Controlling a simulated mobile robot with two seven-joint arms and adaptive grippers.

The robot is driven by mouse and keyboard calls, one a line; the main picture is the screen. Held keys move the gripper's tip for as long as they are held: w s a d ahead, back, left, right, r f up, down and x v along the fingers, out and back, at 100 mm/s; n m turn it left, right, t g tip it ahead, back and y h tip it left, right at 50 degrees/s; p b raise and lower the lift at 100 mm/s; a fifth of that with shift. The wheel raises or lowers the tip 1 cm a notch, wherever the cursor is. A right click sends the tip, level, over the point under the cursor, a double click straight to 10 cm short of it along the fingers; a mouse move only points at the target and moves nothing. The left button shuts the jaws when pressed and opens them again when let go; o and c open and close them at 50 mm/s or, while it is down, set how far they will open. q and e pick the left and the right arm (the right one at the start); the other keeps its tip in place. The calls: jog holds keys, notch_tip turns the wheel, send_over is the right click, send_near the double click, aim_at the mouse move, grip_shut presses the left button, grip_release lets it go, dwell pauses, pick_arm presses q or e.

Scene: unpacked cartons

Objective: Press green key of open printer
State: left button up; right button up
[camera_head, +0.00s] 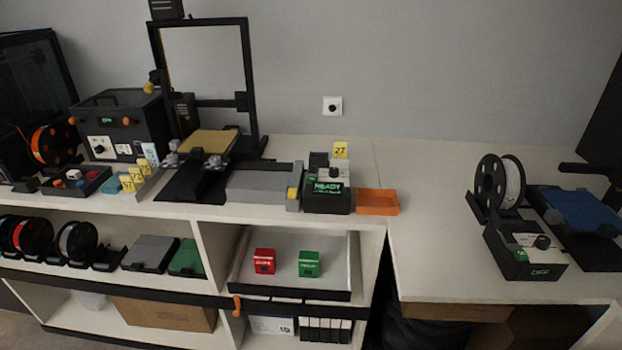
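An open-frame printer (248,90) with a tall black frame and a yellow bed (208,141) stands on the white counter, left of centre. In front of it, to the right, is a black control box (328,196) with a lit green "READY" display and a pale top panel with a dark knob. Neither of my grippers is in view.
A pulled-out drawer (290,291) below holds a red box (264,261) and a green box (309,264).

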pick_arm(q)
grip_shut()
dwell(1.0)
